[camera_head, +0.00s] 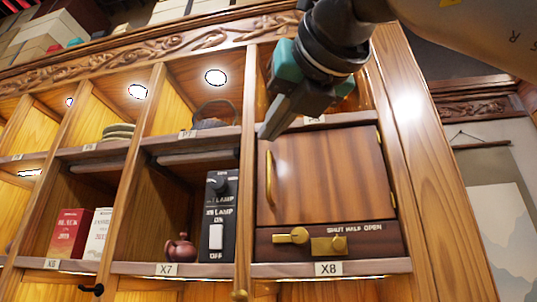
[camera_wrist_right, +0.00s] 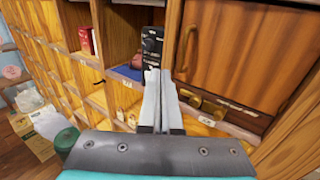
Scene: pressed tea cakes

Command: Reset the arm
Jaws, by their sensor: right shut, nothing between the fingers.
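My right gripper (camera_head: 265,134) comes in from the top right in the head view, in front of the upper part of the wooden cabinet (camera_head: 437,180). Its fingers are shut and empty, pointing down and left. The right wrist view shows the shut fingers (camera_wrist_right: 157,75) side by side, pointing toward the cabinet front. They appear just left of the closed cabinet door (camera_head: 325,175); the gap between them and the cabinet is hard to judge. My left gripper is not in view.
A black lamp switch panel (camera_head: 218,205) and small teapot (camera_head: 180,249) stand in compartment X7. Red (camera_head: 69,233) and white boxes (camera_head: 97,233) stand in X6. Brass latch parts (camera_head: 292,236) sit below the door. In the wrist view, bags and a box (camera_wrist_right: 52,130) lie at lower left.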

